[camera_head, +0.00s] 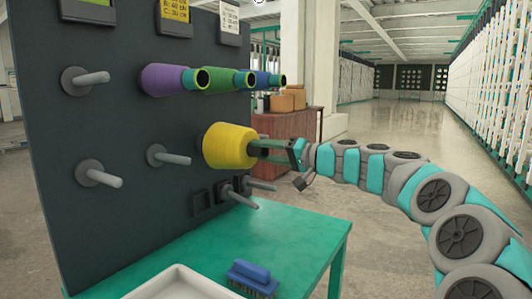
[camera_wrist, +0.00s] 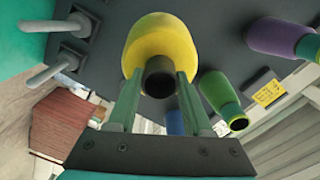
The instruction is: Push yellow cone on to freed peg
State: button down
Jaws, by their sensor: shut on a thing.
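The yellow cone (camera_head: 229,146) is at the dark peg board (camera_head: 120,220), to the right of a bare peg in the middle row. Its wide end faces the board and its narrow end faces my gripper (camera_head: 272,150). My gripper is shut on the narrow end; in the wrist view the two green fingers (camera_wrist: 160,97) lie either side of the dark tube end of the yellow cone (camera_wrist: 160,45). Whether a peg is inside the cone is hidden, and I cannot tell if its wide end touches the board.
Purple (camera_head: 165,79), green (camera_head: 222,80) and blue (camera_head: 263,80) cones sit on the board above. Bare pegs (camera_head: 100,178) stick out at left and below. A green table (camera_head: 290,245) with a white tray (camera_head: 180,283) and blue brush (camera_head: 252,276) stands below. Brown boxes (camera_head: 285,101) are behind.

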jog(key=shift+x, duration=0.95)
grip_release()
dwell(0.3)
jog(key=shift+b+v, duration=0.95)
jog(key=shift+v, duration=2.85)
jog(key=shift+w, duration=0.1)
jog(key=shift+c, duration=0.2)
